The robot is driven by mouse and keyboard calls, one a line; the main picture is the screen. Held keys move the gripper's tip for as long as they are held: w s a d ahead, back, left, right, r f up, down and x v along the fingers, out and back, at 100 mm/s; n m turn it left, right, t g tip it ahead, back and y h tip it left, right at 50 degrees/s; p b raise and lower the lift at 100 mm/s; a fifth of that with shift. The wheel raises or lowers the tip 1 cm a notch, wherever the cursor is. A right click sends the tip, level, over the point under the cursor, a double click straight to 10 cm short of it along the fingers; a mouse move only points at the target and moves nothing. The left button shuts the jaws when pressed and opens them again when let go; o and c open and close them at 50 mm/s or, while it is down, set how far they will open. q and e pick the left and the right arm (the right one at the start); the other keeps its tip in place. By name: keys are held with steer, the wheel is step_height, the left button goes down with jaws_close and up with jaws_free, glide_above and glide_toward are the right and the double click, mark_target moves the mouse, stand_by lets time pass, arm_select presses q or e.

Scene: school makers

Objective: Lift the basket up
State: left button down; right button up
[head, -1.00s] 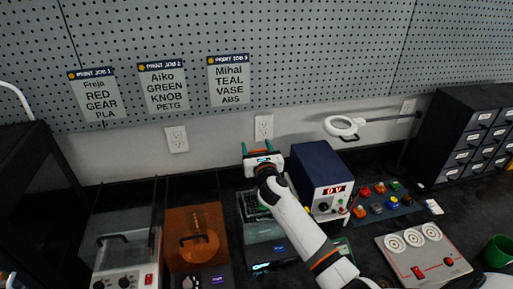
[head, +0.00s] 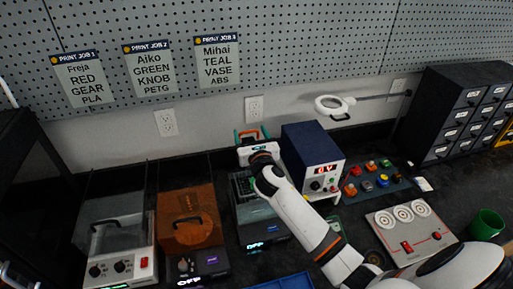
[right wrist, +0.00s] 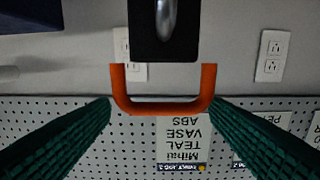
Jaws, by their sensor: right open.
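An orange U-shaped handle (right wrist: 163,107), which I take to be the basket's, shows in the right wrist view below a dark block (right wrist: 165,35). My right gripper (right wrist: 161,106) is open, with one green finger on each side of the handle. In the head view the right gripper (head: 250,133) reaches to the back near the wall, with orange showing between its fingers. A greenish grid (head: 242,184), perhaps the basket's mesh, sits in the dark machine (head: 262,229) below the gripper. The basket's body is mostly hidden by my arm.
A blue power supply (head: 310,146) stands close to the right of the gripper. An orange-lidded machine (head: 190,220) and a clear-lidded one (head: 115,225) stand to the left. The pegboard wall (head: 300,50) is close behind. A magnifier lamp (head: 333,105) extends at the right.

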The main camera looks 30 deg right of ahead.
steer(key=b+v, duration=0.1)
steer(key=v, duration=0.7)
steer(key=shift+s, duration=0.15)
